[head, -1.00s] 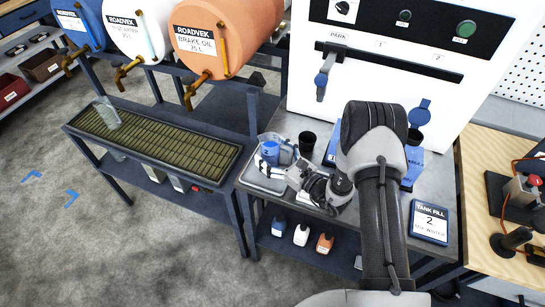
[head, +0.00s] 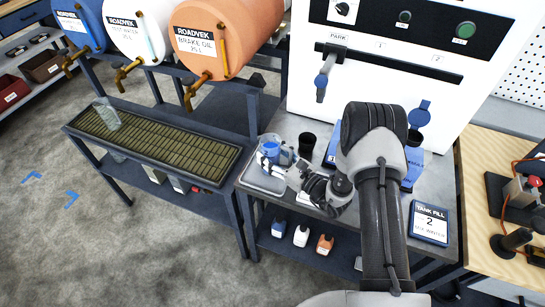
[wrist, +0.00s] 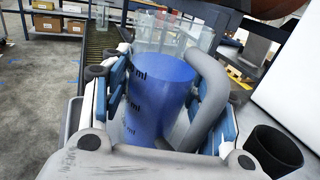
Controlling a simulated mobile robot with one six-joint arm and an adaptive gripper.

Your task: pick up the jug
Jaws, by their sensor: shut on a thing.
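The jug (head: 272,150) is a clear vessel with blue inside, on the left part of the dark bench top, over a grey pad. In the wrist view, the jug (wrist: 158,95) shows black ml marks and a thick grey handle at its right. My gripper (head: 282,162) comes at it from the right in the head view. In the wrist view, the blue-padded fingers of my gripper (wrist: 168,92) lie on either side of the jug, shut on it. The jug's lower part is hidden, so I cannot tell whether it touches the pad.
A black cup (head: 307,142) stands close by, also right of the jug in the wrist view (wrist: 273,150). A clear vessel (head: 107,114) stands on the slatted drip tray (head: 160,141). Barrels with taps (head: 205,40) overhang it. A white machine (head: 395,75) backs the bench.

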